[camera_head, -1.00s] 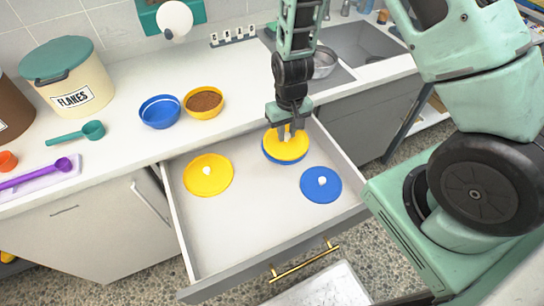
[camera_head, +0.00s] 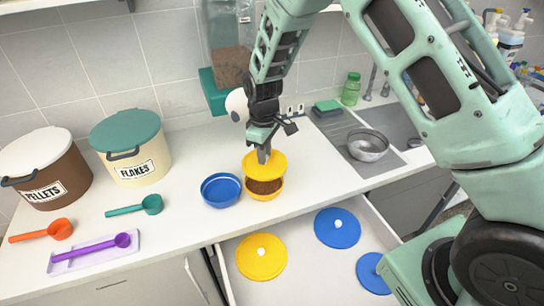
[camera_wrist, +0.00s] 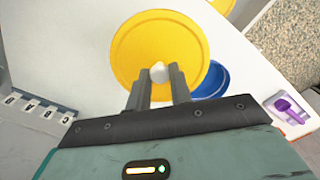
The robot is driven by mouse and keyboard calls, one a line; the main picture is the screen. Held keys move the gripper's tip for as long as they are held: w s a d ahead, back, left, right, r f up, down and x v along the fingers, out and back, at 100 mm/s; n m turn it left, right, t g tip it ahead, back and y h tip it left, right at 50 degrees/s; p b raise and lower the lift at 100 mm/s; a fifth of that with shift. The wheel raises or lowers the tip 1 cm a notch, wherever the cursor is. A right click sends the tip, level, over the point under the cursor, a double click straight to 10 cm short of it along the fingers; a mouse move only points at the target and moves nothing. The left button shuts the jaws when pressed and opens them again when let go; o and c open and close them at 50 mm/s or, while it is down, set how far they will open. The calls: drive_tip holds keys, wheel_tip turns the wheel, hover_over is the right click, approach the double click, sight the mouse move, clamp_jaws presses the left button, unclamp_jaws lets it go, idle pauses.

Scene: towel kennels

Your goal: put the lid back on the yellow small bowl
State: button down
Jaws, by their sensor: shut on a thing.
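My gripper (camera_head: 263,155) is shut on the white knob of a yellow lid (camera_head: 256,166). The lid is held above the small yellow bowl (camera_head: 264,195), slightly tilted in the head view. The bowl stands on the counter with brown food in it, its front part showing below the lid. In the wrist view my gripper (camera_wrist: 158,82) pinches the knob, and the lid (camera_wrist: 140,45) hides the yellow bowl. Whether the lid touches the bowl's far rim I cannot tell.
A blue bowl (camera_head: 221,190) stands close left of the yellow bowl. The open drawer (camera_head: 310,275) below holds another yellow lid (camera_head: 262,262) and two blue lids (camera_head: 337,232) (camera_head: 372,275). A dispenser (camera_head: 228,60) hangs on the wall behind. The sink (camera_head: 392,122) lies right.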

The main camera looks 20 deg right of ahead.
drive_tip(key=shift+w+a+f, duration=0.1)
drive_tip(key=shift+a+f, duration=0.05)
drive_tip(key=shift+a, duration=0.05)
drive_tip(key=shift+f+b, duration=2.15)
drive_tip(key=shift+f, duration=0.9)
drive_tip(key=shift+f, duration=0.1)
drive_tip(key=c, duration=0.7)
unclamp_jaws()
drive_tip(key=shift+r+p, duration=2.35)
drive_tip(key=shift+r, duration=1.15)
